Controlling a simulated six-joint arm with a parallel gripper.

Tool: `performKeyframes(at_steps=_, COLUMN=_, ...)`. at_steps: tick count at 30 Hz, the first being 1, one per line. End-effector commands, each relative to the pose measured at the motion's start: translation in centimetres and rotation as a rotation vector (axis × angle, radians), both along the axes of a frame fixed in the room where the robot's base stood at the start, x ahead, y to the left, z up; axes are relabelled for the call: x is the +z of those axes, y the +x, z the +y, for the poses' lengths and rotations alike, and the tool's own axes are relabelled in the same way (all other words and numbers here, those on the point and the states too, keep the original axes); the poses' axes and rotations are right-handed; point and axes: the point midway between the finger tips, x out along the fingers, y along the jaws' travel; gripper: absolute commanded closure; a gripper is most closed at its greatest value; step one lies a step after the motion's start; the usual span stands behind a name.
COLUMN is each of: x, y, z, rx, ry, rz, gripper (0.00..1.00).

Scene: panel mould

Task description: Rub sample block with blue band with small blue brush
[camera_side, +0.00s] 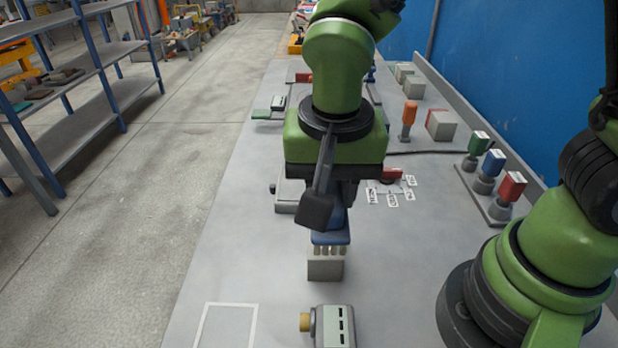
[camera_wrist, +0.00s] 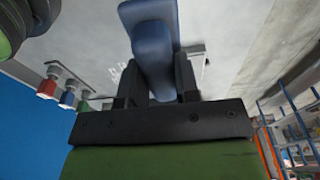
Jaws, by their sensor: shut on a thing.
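My gripper (camera_side: 338,198) is shut on a blue brush (camera_side: 331,238), held upright with its pale bristles pointing down. In the wrist view the brush's blue body (camera_wrist: 152,42) sits between my two dark fingers (camera_wrist: 158,88). A light grey block (camera_side: 325,267) stands on the bench directly below the bristles in the side view. The bristle ends appear to meet its top, though I cannot be sure that they touch. I see no blue band on the part of this block that shows. The block is hidden in the wrist view.
A rack (camera_side: 485,197) with green, blue and red handled tools stands at the right. A device with a yellow knob (camera_side: 333,325) stands near the front, beside a white outlined square (camera_side: 227,326). A red-banded block (camera_side: 440,125) and orange-handled tool (camera_side: 408,119) stand farther back.

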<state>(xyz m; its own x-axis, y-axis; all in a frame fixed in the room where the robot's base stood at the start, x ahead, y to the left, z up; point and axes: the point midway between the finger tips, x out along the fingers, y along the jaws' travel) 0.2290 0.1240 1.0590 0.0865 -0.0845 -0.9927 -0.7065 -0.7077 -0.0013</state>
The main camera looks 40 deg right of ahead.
Motion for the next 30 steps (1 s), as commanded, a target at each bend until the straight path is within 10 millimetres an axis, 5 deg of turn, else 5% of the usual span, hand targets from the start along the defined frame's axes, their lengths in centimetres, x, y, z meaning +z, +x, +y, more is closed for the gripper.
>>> performKeyframes(at_steps=26, x=-8.1, y=0.2, z=-0.2, rx=-0.001, ry=-0.008, rz=0.002, gripper=0.89)
performKeyframes(at_steps=30, x=-7.8, y=1.2, z=-1.2, rx=-0.005, ry=-0.005, rz=-0.001, gripper=0.93)
